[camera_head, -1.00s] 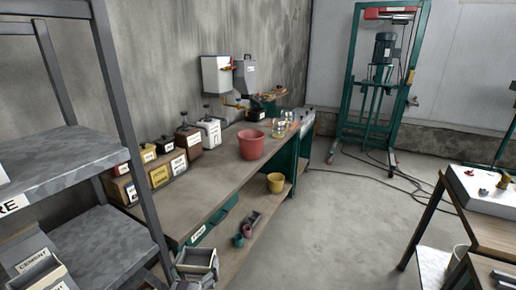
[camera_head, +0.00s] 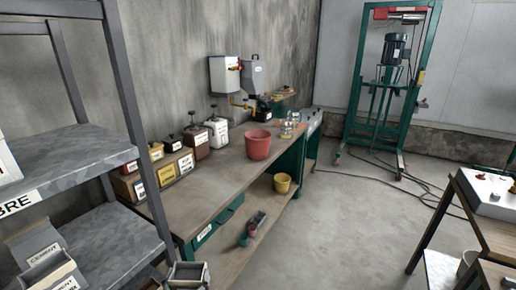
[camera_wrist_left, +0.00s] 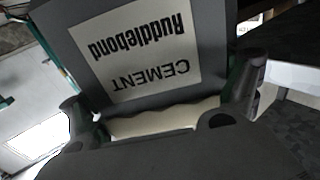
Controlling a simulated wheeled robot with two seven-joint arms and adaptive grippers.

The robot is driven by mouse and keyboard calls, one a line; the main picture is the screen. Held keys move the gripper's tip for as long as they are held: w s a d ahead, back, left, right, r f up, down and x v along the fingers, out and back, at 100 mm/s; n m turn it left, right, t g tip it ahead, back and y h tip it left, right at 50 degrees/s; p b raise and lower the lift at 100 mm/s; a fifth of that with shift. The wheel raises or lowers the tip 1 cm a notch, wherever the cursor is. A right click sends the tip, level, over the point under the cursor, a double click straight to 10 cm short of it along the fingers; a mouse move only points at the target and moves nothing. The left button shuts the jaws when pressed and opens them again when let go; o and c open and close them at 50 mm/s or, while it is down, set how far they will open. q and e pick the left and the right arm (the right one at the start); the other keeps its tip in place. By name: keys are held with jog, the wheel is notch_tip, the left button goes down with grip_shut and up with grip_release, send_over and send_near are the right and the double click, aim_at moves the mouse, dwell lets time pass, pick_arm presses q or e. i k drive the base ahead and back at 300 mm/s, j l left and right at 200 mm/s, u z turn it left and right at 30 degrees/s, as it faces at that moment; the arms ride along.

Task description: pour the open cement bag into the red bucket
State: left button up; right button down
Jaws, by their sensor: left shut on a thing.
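The red bucket (camera_head: 257,146) stands upright on the long workbench in the head view. An open grey bag (camera_head: 188,274) shows at the bottom edge of the head view, apart from the bucket and nearer to me. My left gripper is shut on the cement bag (camera_wrist_left: 150,45), whose cream label reads CEMENT Ruddlebond upside down in the wrist view. The gripper's two fingers (camera_wrist_left: 165,105) sit on either side of the bag. In the head view the gripper is mostly cut off below the bag. My right gripper is out of view.
A grey shelf (camera_head: 75,160) with more cement bags (camera_head: 48,268) stands close on the left. Labelled containers (camera_head: 168,172) line the bench's wall side. A yellow bucket (camera_head: 282,183) is on the lower shelf. A table (camera_head: 470,215) stands right, with open floor (camera_head: 345,220) between.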

aim_at(257, 143)
jog(key=i+l+z, duration=0.1)
jog(key=i+l, duration=0.95)
jog(key=i, duration=0.2)
jog(key=i+l+z, duration=0.15)
jog(key=i+l, duration=0.3)
jog(key=i, duration=0.2)
